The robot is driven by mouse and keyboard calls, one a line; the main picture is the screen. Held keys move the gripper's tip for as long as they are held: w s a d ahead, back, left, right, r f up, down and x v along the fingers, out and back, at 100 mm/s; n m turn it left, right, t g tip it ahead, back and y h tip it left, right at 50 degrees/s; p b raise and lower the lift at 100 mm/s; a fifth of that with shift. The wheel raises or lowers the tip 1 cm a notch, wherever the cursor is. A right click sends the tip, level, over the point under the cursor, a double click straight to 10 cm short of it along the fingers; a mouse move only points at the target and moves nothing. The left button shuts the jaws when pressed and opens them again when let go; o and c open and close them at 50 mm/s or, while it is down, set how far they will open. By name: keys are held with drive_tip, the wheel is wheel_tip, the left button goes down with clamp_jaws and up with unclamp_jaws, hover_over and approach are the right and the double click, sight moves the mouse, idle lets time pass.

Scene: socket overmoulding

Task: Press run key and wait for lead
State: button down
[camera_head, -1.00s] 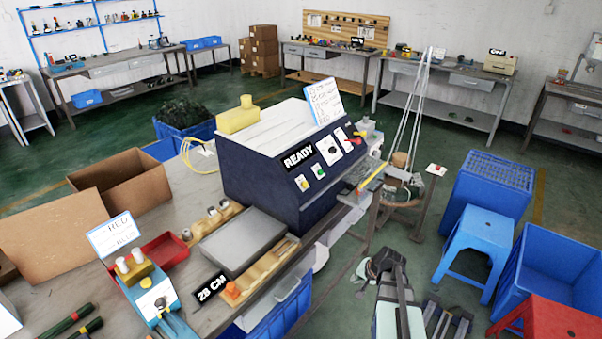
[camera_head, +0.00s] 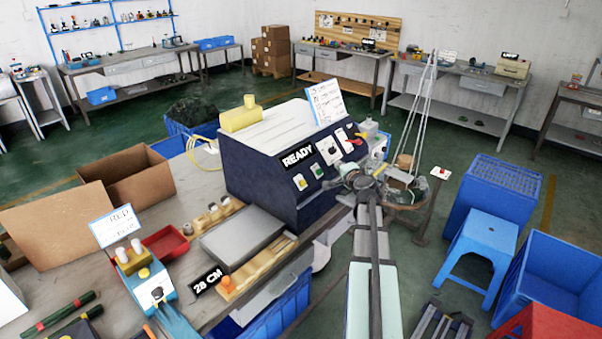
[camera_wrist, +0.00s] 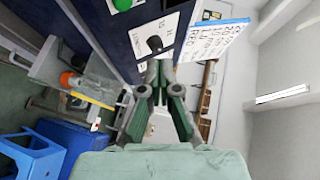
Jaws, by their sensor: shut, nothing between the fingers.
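The dark blue machine (camera_head: 262,185) stands on the bench with a lit READY display (camera_head: 297,155). Its front carries a pale yellow key (camera_head: 300,182), a green key (camera_head: 317,171) and a white plate with a dark knob (camera_head: 329,151); labels are too small to read. My gripper (camera_head: 340,176) is shut and empty, in front of the machine's right part. In the wrist view my gripper (camera_wrist: 159,70) points at the panel near the black knob (camera_wrist: 155,43), with a green button (camera_wrist: 122,4) at the top edge. I cannot tell whether the fingertips touch the panel. No lead shows in the gripper.
A white written board (camera_head: 326,102) stands on the machine's top right. A 28 CM sign (camera_head: 207,281), a grey plate (camera_head: 240,238) and a red tray (camera_head: 165,246) lie on the bench. Blue stools and crates (camera_head: 478,236) stand on the floor to the right.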

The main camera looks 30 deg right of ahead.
sight(319, 172)
drive_tip(key=shift+w+d+r+m+h, duration=0.1)
drive_tip(key=shift+d+r+m+h, duration=0.4)
drive_tip(key=shift+m, duration=0.2)
drive_tip(key=shift+w+f, duration=0.1)
drive_tip(key=shift+f, duration=0.05)
drive_tip(key=w+a+f+b, duration=0.2)
drive_tip(key=w+f+b, duration=0.1)
drive_tip(key=w+f, duration=0.2)
drive_tip(key=shift+w+f, duration=0.4)
drive_tip(key=shift+w, duration=0.1)
drive_tip(key=shift+f, duration=0.1)
idle(1.1)
drive_tip(key=shift+w+a+f+b, duration=0.1)
drive_tip(key=shift+w+f+b, duration=0.15)
drive_tip(key=shift+b, duration=0.2)
